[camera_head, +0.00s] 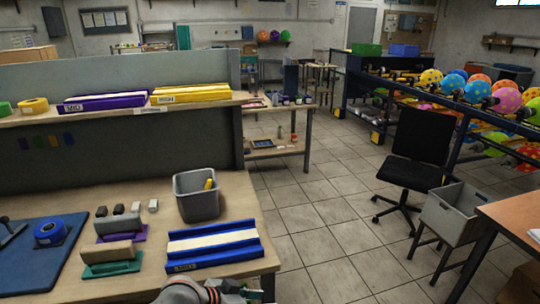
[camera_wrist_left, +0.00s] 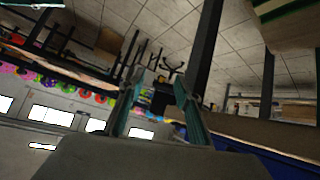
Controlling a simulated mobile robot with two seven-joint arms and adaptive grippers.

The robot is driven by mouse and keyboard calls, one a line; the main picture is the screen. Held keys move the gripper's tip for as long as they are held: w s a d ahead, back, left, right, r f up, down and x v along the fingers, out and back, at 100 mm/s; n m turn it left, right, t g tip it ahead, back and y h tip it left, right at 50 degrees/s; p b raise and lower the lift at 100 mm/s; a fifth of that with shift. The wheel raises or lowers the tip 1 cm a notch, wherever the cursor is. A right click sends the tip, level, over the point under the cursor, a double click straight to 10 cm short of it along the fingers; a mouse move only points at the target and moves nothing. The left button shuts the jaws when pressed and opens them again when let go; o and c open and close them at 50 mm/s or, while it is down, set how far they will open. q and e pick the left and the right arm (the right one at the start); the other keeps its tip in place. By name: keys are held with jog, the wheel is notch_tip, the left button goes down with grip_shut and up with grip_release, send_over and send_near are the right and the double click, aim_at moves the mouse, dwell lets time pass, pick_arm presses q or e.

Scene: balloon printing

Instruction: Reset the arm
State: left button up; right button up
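My left gripper (camera_wrist_left: 153,95) shows in the left wrist view with its two fingers apart and nothing between them. That view is steeply tilted, with floor tiles, balloons and bright windows behind the fingers. My right gripper is not in view.
The workbench holds a grey bin (camera_head: 198,203), a blue tray with a white strip (camera_head: 213,255), stamp-like blocks (camera_head: 112,251) and a blue mat (camera_head: 25,270). A black chair (camera_head: 413,155) and a grey crate (camera_head: 455,212) stand right. Tiled floor (camera_head: 325,225) between is clear.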

pick_arm(q)
jog(key=s+a+f+n+t+y, duration=0.2)
jog(key=s+a+f+y, duration=0.1)
jog(key=s+a+f, duration=0.4)
jog(key=s+a+f+n+t+y, duration=0.3)
jog(key=s+a+f, duration=0.4)
jog(key=s+a, duration=0.5)
jog(key=shift+a+f, duration=0.25)
jog(key=shift+a, duration=0.25)
jog(key=shift+c, duration=0.8)
